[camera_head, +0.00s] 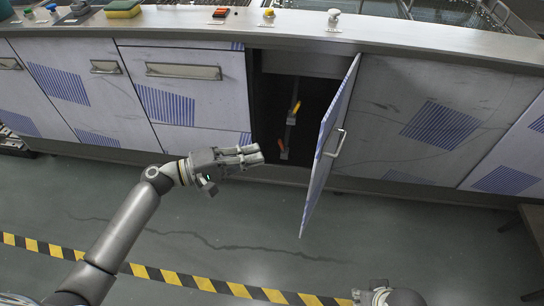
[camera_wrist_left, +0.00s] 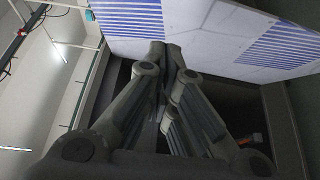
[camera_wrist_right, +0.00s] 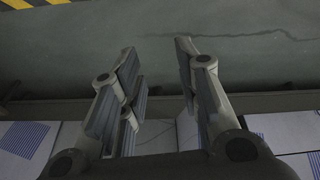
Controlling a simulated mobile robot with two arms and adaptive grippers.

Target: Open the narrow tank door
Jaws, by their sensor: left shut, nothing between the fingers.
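The narrow tank door (camera_head: 327,135) stands swung out from the cabinet front, seen nearly edge-on in the head view. Its bar handle (camera_head: 338,143) is on the face turned right. The dark opening (camera_head: 275,105) to its left is exposed, with a yellow-handled and an orange-handled part inside. My left gripper (camera_head: 255,154) is shut and empty, in front of the opening's lower left side and apart from the door. In the left wrist view its fingertips (camera_wrist_left: 172,46) are together. My right gripper (camera_wrist_right: 160,45) is open and empty over the floor; only part of that arm shows at the head view's bottom edge.
Closed striped panels flank the opening, with a drawer handle (camera_head: 183,71) at left. The counter (camera_head: 400,30) above carries a green-yellow sponge (camera_head: 123,9) and knobs. The floor in front is clear, crossed by yellow-black tape (camera_head: 160,275).

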